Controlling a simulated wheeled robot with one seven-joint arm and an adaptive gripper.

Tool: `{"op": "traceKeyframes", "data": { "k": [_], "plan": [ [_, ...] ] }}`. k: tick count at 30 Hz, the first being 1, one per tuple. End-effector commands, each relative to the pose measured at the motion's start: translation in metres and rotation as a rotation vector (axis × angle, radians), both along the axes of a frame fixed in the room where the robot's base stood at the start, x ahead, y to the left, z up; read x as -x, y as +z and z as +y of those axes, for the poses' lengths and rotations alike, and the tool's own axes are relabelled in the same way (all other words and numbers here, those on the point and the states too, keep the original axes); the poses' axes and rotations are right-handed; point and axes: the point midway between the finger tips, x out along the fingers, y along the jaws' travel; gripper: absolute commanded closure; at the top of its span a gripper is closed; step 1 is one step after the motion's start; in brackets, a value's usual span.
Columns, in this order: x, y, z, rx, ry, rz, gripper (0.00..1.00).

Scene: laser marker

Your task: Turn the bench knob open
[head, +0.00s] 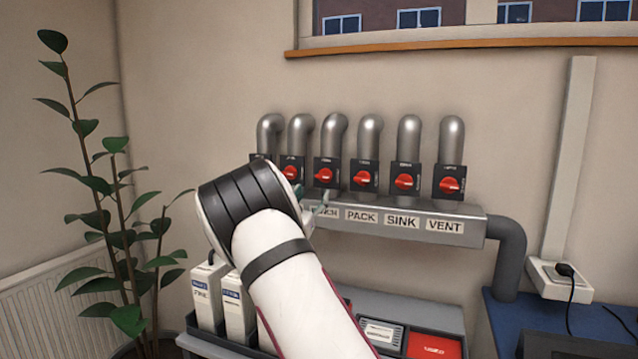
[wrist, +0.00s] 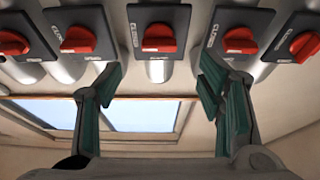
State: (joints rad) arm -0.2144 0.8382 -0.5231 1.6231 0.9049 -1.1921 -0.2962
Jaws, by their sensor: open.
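The bench knob (head: 326,175) is a red rotary knob on a dark plate, third from the left in the row, above a label partly hidden by my gripper and reading "...NCH". My gripper (head: 313,198) is in front of and slightly below it. In the wrist view my gripper (wrist: 160,93) is open, its two green-padded fingers apart with nothing between them. A red knob (wrist: 158,38), which seems to be the bench knob, is centred beyond the gap, its handle lying across the picture. The fingers do not visibly touch it.
Similar knobs flank it, including the pack knob (head: 364,178) and the sink knob (head: 405,182). A grey labelled duct (head: 470,223) runs below the row. Below are white binders (head: 238,305) and a red box (head: 435,345). A plant (head: 105,185) stands at left.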

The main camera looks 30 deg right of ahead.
Motion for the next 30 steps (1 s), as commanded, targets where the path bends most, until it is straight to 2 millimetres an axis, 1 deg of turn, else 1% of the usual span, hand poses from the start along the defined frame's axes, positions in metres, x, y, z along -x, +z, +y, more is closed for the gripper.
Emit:
{"op": "traceKeyframes", "data": {
  "k": [1, 6, 12, 18, 26, 27, 29, 30],
  "plan": [
    [-0.006, 0.004, -0.008, 0.000, -0.001, -0.002, 0.38],
    [-0.024, 0.016, -0.032, 0.000, -0.001, -0.002, 0.38],
    [-0.039, 0.026, -0.051, -0.002, -0.001, 0.000, 0.38],
    [-0.045, 0.029, -0.058, -0.001, 0.001, 0.002, 0.38],
    [-0.046, 0.030, -0.058, -0.001, 0.001, 0.002, 0.38],
    [-0.046, 0.030, -0.058, -0.001, 0.001, 0.002, 0.47],
    [-0.046, 0.030, -0.058, -0.001, 0.001, 0.002, 0.61],
    [-0.046, 0.030, -0.058, -0.001, 0.001, 0.002, 0.70]
  ]
}}
